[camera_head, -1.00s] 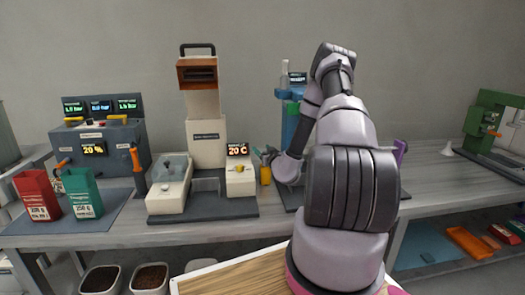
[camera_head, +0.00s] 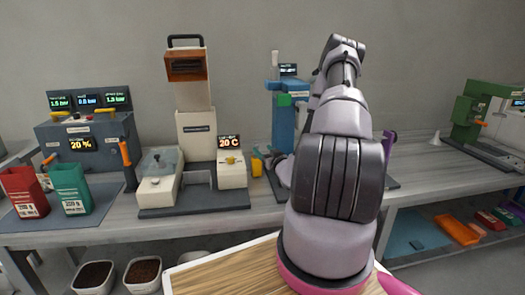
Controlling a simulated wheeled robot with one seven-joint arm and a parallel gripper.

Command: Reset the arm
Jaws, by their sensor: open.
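My arm rises in the front right of the head view, bends at its top and reaches down behind itself towards the bench. My gripper (camera_head: 268,160) is mostly hidden by my own arm. Only a small part of it shows, beside a small yellow part (camera_head: 257,167) and in front of the blue machine (camera_head: 284,125). It is open, and I see nothing held in it. I cannot tell whether it touches anything.
The cream bucket elevator (camera_head: 196,128) stands on the grey bench (camera_head: 418,176), with a 20 C display to its right. A grey control box (camera_head: 88,143), a red bag (camera_head: 24,192) and a green bag (camera_head: 71,189) are left. A green machine (camera_head: 485,118) is far right.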

